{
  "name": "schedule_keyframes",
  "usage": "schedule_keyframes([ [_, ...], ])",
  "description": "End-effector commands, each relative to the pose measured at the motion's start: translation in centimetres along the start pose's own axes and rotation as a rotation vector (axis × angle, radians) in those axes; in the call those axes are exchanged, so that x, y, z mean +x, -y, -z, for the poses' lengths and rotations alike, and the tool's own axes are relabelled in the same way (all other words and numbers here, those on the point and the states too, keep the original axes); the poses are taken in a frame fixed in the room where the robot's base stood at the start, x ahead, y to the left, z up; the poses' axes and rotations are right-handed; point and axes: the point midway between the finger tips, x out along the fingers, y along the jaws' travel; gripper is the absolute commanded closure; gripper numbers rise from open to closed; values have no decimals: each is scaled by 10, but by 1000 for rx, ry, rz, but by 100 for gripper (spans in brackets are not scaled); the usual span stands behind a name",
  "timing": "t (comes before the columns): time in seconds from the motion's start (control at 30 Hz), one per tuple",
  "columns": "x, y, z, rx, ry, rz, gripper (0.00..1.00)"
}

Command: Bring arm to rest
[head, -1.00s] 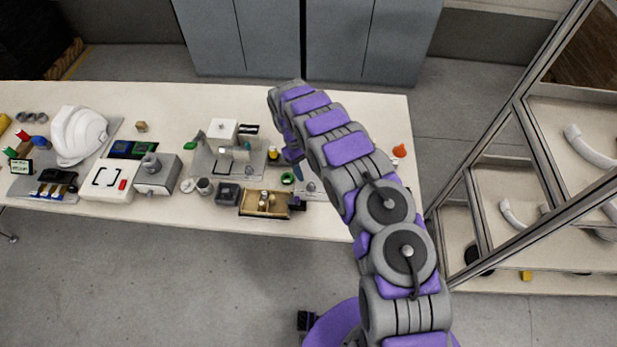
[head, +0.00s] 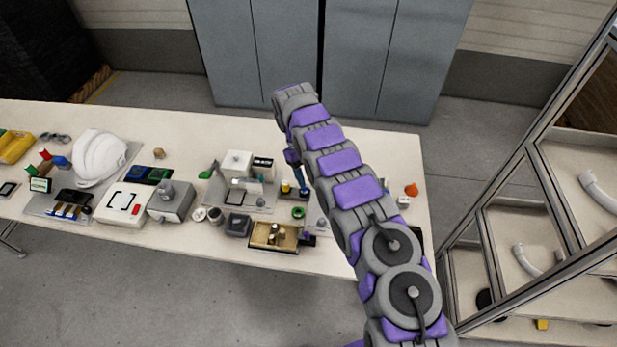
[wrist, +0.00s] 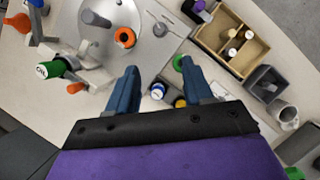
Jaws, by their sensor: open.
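My gripper (wrist: 163,88) shows in the wrist view with its two blue fingers apart and nothing between them. It hangs above the table, over small round bottles and a green ring.
A white helmet shell (head: 98,160) stands at the left of the table. A wooden tray (head: 262,240) holds small pegs, also in the wrist view (wrist: 222,60). A grey-framed rack (head: 515,180) stands close on the right. Grey cabinets (head: 350,55) stand behind.

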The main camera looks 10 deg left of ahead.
Motion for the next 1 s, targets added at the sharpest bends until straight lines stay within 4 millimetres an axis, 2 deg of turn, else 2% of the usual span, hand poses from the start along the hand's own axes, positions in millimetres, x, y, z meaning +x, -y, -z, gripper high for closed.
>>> schedule_keyframes([
  [0.57,-3,-3,-4,9,0,-4,49],
  [0.67,-12,-11,-15,34,0,-11,49],
  [0.77,-27,-23,-36,75,-1,-22,49],
  [1.0,-61,-46,-96,188,-6,-36,49],
])
